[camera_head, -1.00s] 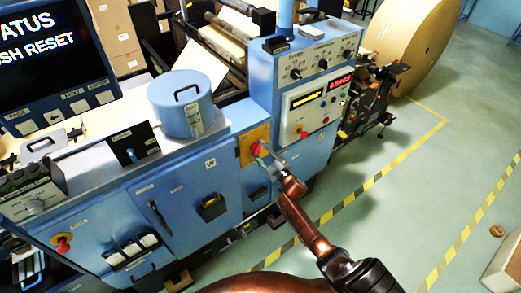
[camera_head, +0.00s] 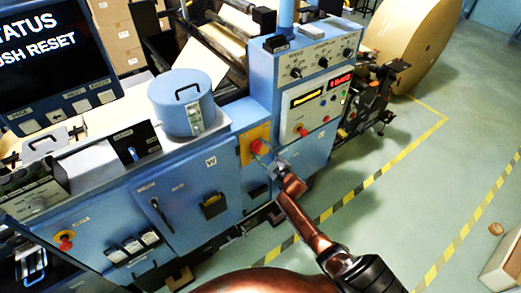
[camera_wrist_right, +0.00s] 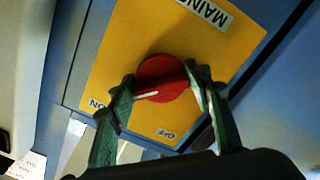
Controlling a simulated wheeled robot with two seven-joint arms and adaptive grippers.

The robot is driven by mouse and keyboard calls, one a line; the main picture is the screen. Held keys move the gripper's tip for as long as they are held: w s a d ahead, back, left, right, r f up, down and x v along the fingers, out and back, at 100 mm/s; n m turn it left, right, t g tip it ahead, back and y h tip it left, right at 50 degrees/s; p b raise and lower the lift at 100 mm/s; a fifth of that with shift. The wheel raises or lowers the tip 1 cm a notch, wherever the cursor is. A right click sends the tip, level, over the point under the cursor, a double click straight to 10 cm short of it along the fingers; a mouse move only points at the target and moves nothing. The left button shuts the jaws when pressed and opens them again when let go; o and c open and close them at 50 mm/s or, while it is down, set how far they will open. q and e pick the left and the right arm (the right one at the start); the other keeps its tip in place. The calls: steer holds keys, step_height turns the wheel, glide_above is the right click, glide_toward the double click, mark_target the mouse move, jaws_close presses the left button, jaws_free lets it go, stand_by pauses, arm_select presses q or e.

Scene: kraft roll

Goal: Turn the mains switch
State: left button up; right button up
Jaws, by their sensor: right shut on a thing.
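The mains switch is a red round knob (camera_wrist_right: 160,78) with a white pointer mark, on a yellow plate (camera_wrist_right: 118,55) labelled MAINS, ON and OFF. In the right wrist view the mark points left, towards the ON label. In the head view the knob (camera_head: 258,147) and the yellow plate (camera_head: 248,135) are on the front of the blue machine. My right gripper (camera_wrist_right: 160,85) is shut on the knob, one finger on each side. In the head view this gripper (camera_head: 267,158) reaches the knob from the lower right. My left gripper is not in view.
The control panel (camera_head: 318,75) with displays and buttons rises above the switch. A blue canister (camera_head: 182,115) stands on the machine top, left of it. A large kraft roll (camera_head: 410,45) stands behind right. The floor at right is open, with yellow-black tape (camera_head: 375,180).

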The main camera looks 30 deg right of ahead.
steer(key=o, duration=1.1)
steer(key=shift+o, duration=0.3)
steer(key=s, duration=1.2)
steer(key=shift+d, duration=0.45)
